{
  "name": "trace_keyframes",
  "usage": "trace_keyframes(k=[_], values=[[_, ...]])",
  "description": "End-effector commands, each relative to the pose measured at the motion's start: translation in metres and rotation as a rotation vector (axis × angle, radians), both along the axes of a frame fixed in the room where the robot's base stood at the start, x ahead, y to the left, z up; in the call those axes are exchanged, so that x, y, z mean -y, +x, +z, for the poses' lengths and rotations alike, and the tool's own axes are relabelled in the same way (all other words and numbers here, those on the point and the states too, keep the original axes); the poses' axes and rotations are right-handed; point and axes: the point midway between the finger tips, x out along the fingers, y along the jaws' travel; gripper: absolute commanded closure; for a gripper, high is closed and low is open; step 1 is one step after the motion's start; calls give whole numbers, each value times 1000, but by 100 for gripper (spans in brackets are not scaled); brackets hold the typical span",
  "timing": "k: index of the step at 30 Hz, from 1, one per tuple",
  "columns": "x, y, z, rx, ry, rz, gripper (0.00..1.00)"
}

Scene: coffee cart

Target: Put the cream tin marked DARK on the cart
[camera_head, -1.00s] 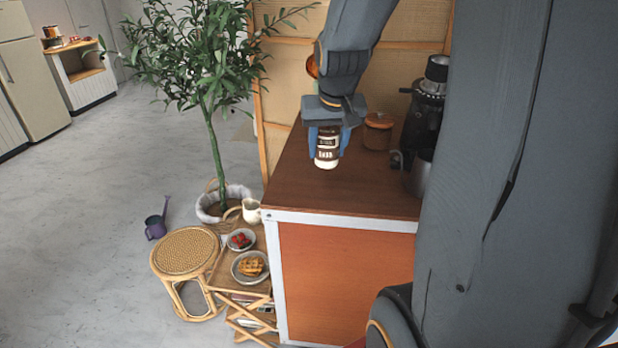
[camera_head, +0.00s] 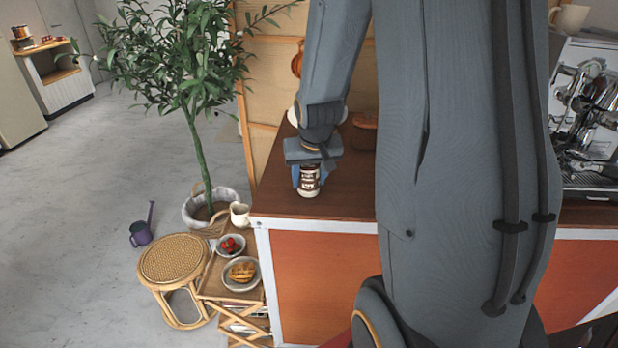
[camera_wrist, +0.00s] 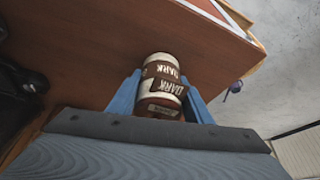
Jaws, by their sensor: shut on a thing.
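The cream tin marked DARK (camera_head: 309,181) has a brown label band with pale lettering. In the wrist view the tin (camera_wrist: 161,88) sits between the two blue fingers and DARK can be read on it. My gripper (camera_head: 308,176) is shut on the tin, pointing down over the left end of the cart's brown wooden top (camera_head: 275,203). The tin looks upright in the head view. I cannot tell whether its base touches the cart top.
A lidded wooden canister (camera_head: 364,130) stands behind to the right, partly hidden by my arm. An espresso machine (camera_head: 595,125) is at the far right. Left of the cart are a small side table with plates (camera_head: 240,273), a rattan stool (camera_head: 174,257) and a potted tree (camera_head: 212,208).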

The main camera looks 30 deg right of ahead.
Motion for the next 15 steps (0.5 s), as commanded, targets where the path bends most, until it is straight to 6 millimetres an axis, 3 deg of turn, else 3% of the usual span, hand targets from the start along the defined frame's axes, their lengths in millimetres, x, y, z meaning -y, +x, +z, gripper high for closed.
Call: trace_keyframes(k=[12,13,15], values=[[0,1,-5,3,-1,0,86],[0,1,-6,2,-1,0,53],[0,0,-5,1,0,0,41]])
